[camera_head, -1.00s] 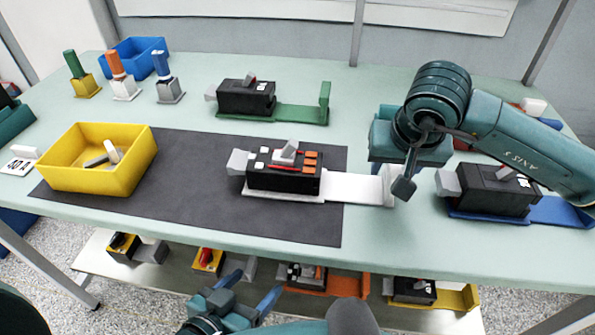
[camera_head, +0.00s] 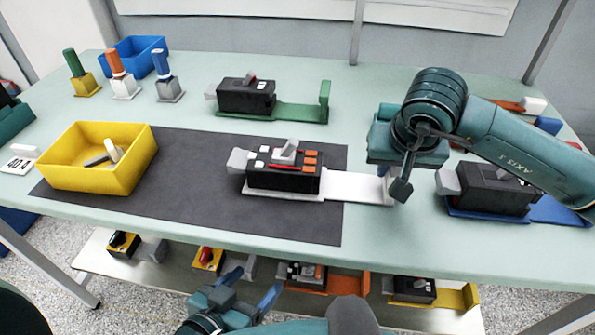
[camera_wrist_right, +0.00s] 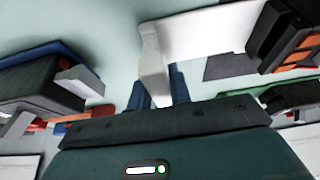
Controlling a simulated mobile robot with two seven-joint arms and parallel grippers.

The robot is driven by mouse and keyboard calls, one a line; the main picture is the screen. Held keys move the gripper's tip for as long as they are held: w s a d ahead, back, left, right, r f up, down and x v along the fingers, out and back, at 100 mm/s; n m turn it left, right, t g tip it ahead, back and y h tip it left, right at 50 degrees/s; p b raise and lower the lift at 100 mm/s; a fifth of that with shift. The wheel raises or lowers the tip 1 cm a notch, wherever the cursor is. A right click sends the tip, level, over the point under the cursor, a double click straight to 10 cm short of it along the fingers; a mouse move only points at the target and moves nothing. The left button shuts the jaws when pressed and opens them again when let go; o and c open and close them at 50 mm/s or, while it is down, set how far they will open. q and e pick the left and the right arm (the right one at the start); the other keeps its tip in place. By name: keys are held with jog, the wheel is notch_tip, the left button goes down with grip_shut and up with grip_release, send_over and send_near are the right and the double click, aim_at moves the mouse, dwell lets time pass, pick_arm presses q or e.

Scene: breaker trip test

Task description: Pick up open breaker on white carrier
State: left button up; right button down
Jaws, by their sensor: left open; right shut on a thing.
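The open breaker (camera_head: 272,178) is a black block with orange and white pieces on top and a grey lever. It sits at the left end of the white carrier (camera_head: 350,188) on the dark mat. In the right wrist view, the breaker (camera_wrist_right: 284,38) is at the upper right and the carrier (camera_wrist_right: 205,32) runs to its upright end tab. My right gripper (camera_wrist_right: 163,88) is shut on that tab; its fingers are partly hidden behind it. In the head view, my right gripper (camera_head: 397,185) is at the carrier's right end. My left gripper (camera_head: 250,285) is open and empty, low in front of the table.
Other breakers stand on a green carrier (camera_head: 300,112) behind and a blue carrier (camera_head: 562,212) to the right. A yellow bin (camera_head: 75,178) is at the left, with several handled stamps behind. More breakers lie on the lower shelf (camera_head: 190,283). The mat (camera_head: 190,195) between bin and breaker is clear.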

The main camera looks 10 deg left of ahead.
jog(key=shift+w+r, duration=0.1)
jog(key=shift+r, duration=0.3)
notch_tip(320, 180, up, 10)
jog(key=shift+f, duration=0.25)
dwell(0.4)
jog(key=f+b, duration=0.2)
jog(key=f, duration=0.1)
jog(key=a+f+b, duration=0.1)
jog(key=f+b, duration=0.2)
jog(key=shift+a, duration=0.2)
jog(key=shift+f+b, duration=0.15)
jog(key=shift+b, duration=0.35)
dwell(1.0)
